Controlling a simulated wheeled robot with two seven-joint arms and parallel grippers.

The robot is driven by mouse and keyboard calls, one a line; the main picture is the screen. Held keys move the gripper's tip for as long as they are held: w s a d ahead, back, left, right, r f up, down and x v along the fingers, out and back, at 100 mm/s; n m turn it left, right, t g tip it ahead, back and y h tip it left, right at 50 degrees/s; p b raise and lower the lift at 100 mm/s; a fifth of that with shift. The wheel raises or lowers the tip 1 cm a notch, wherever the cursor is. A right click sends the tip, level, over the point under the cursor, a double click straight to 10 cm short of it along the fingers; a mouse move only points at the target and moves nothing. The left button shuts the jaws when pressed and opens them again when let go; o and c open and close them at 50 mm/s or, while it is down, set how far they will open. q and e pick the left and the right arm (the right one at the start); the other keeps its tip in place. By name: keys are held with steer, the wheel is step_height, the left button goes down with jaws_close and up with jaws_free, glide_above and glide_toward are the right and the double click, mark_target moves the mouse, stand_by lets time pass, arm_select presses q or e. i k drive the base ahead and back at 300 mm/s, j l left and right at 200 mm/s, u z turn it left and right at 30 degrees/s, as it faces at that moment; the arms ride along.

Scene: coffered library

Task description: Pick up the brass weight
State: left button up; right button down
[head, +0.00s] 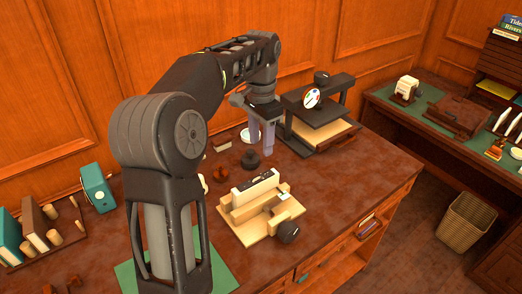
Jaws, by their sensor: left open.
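My left gripper (261,147) points down over the far part of the brown desk (330,184), with its two grey fingers apart. I see nothing held between them. A small dark, round, knobbed object (250,161) stands on the desk just below and slightly left of the fingertips. It has the shape of a weight, but it looks dark and I cannot tell whether it is brass. No clearly brass-coloured weight shows; my left arm hides part of the desk. My right gripper is out of view.
A black press-like stand (318,113) with a dial is close right of the gripper. A pale wooden jig (241,218) lies in front. A reddish-brown piece (220,173) and a small block (222,145) lie left. The desk's right part is clear. A wicker basket (467,222) stands on the floor.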

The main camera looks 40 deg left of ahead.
mark_target(221, 174)
steer(key=k+l, duration=0.75)
steer(key=l, duration=0.2)
